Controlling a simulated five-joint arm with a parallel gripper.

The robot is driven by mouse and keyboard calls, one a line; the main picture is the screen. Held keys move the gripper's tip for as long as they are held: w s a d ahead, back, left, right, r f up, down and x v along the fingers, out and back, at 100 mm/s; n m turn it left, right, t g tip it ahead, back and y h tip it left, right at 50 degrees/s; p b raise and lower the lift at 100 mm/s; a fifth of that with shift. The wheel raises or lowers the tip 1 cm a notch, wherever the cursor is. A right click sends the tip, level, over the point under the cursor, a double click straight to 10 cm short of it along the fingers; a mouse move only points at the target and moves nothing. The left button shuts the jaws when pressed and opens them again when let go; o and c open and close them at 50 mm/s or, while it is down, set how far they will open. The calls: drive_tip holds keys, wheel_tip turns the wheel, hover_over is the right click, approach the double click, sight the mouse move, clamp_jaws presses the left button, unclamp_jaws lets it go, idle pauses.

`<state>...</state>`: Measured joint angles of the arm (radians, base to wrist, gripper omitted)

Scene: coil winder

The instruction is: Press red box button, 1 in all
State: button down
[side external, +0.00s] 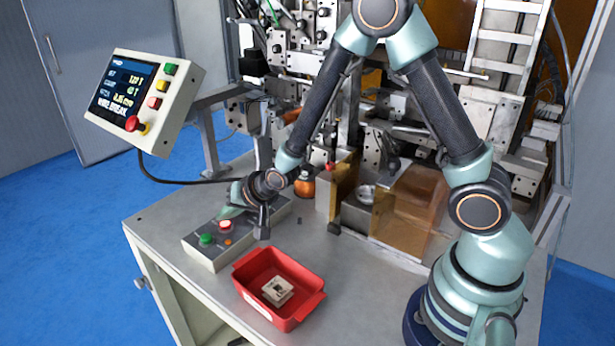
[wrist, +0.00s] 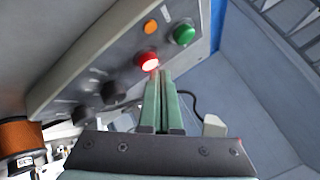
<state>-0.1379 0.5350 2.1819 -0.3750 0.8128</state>
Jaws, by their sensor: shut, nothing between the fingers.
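The red button (side external: 225,226) is on a grey control box (side external: 208,251) on the table. It glows in the wrist view (wrist: 148,62). My gripper (side external: 230,212) is shut and empty, its green fingers pointing down at the box from behind the button. In the wrist view the fingertips (wrist: 161,76) are close to the button's edge. I cannot tell whether they touch it.
A green button (side external: 206,239) and an orange light (side external: 228,242) share the box. A red tray (side external: 303,307) holding a pale part (side external: 278,290) stands in front. A tilted screen panel (side external: 140,95) hangs at left. The winder machine stands behind.

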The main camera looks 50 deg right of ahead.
drive_tip(key=shift+f, duration=0.4)
idle(0.3)
drive_tip(key=shift+r, duration=0.85)
drive_tip(key=shift+r, duration=2.5)
drive_tip(key=s+d+r+n+g, duration=0.1)
drive_tip(key=s+d+r+n, duration=0.2)
drive_tip(key=s+r, duration=0.3)
drive_tip(key=s+d+r+n+g+h, duration=0.1)
drive_tip(key=s+r, duration=0.6)
drive_tip(key=s, duration=0.7)
drive_tip(key=d+n+g, duration=0.1)
drive_tip(key=d+n, duration=0.1)
drive_tip(key=n, duration=0.1)
drive_tip(key=shift+s+d+n+g, duration=0.15)
drive_tip(key=shift+d+n+g, duration=0.15)
drive_tip(key=shift+d+n, duration=0.1)
